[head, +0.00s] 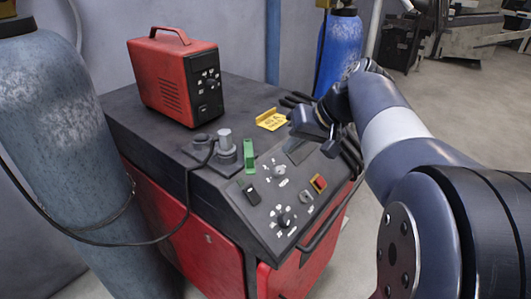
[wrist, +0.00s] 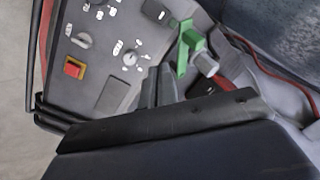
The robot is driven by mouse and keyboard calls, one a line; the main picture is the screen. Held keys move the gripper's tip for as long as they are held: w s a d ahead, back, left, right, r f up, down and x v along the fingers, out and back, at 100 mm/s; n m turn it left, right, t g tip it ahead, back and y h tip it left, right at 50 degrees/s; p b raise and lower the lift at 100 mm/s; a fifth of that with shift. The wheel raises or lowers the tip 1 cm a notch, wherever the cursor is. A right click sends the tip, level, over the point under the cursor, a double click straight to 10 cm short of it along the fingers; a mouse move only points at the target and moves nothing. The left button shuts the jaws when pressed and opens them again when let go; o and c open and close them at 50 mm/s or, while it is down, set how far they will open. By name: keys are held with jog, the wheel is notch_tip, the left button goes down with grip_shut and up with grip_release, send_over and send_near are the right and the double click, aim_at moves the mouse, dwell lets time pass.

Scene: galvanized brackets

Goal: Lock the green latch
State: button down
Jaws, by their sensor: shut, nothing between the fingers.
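The green latch (head: 249,155) stands upright at the upper left edge of the sloping control panel, beside grey cylindrical fittings. It also shows in the wrist view (wrist: 184,52), next to a pale round post. My gripper (head: 312,125) hangs above the upper right part of the panel, to the right of the latch and apart from it. In the wrist view my gripper fingers (wrist: 158,84) are shut and empty, pointing toward the panel just short of the latch. The exact gap to the latch is hard to judge.
The panel carries a black switch (head: 251,194), knobs (head: 285,219) and a red button (head: 318,183). A red box (head: 177,80) and yellow tag (head: 271,119) sit on the cabinet top. A black cable (head: 187,190) runs left past a blue cylinder (head: 55,130).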

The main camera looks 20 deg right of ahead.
aim_at(250, 159)
jog(key=w+a+f+p, duration=0.1)
jog(key=w+a+f, duration=0.1)
jog(key=a, duration=0.3)
jog(key=shift+w+a+f, duration=0.2)
jog(key=shift+a+f, duration=0.15)
jog(key=shift+f, duration=0.25)
jog(key=shift+a, duration=0.15)
jog(key=shift+s+a+m+t+h+p, duration=0.1)
jog(key=shift+a+m+t+h+p, duration=0.35)
jog(key=shift+a+m, duration=0.65)
jog(key=shift+a+m+h, duration=0.4)
jog(key=shift+a+h, duration=0.05)
jog(key=shift+a, duration=0.35)
jog(key=a, duration=0.1)
jog(key=w+a, duration=0.1)
jog(key=a, duration=0.1)
jog(key=shift+w+a+p, duration=0.25)
jog(key=shift+a+p, duration=0.05)
jog(key=shift+a, duration=0.05)
jog(key=shift+d, duration=0.1)
